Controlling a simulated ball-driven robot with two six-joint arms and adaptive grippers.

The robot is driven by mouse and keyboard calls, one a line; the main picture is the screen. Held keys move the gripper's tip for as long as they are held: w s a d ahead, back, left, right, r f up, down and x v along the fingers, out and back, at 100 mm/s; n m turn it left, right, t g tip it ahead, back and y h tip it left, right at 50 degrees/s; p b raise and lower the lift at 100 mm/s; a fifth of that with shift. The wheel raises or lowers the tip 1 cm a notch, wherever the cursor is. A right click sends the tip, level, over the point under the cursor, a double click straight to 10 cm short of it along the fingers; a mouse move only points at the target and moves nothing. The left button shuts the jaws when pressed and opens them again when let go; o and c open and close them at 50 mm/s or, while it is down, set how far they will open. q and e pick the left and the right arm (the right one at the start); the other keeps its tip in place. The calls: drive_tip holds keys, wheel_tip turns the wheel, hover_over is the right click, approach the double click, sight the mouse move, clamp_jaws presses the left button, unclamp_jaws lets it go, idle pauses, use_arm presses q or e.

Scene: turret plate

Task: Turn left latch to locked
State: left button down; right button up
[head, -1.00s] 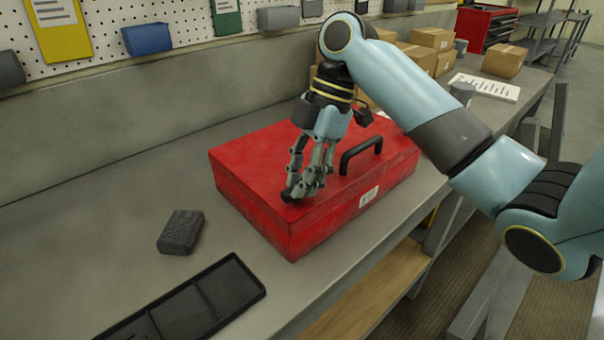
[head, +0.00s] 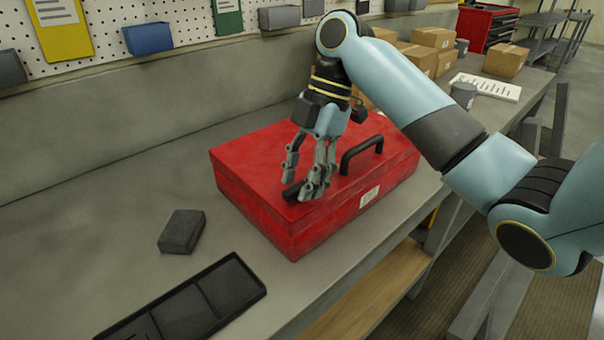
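A red case (head: 250,205) with a black handle (head: 362,154) lies on the grey bench. A small dark latch (head: 290,194) sits on the case's lid near its front edge, left of the handle; part of it is hidden by my fingers. My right gripper (head: 298,184) points down over this latch, with its fingers spread on either side of it and nothing held between them. I cannot tell whether a fingertip still touches the latch. No second latch shows clearly. My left gripper is not in view.
A dark grey block (head: 181,231) and a black divided tray (head: 262,291) lie on the bench left and in front of the case. Cardboard boxes (head: 432,40) and a grey cup (head: 463,94) stand behind.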

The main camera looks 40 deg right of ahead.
drive_tip(key=shift+r, duration=0.15)
drive_tip(key=d+r, duration=0.2)
drive_tip(key=shift+w+d+r, duration=0.1)
drive_tip(key=shift+d+r, duration=0.15)
drive_tip(key=shift+d, duration=0.15)
drive_tip(key=d, duration=0.6)
drive_tip(key=w+d, duration=0.1)
drive_tip(key=d, duration=0.3)
drive_tip(key=shift+d, duration=0.15)
drive_tip(key=shift+d+r, duration=0.1)
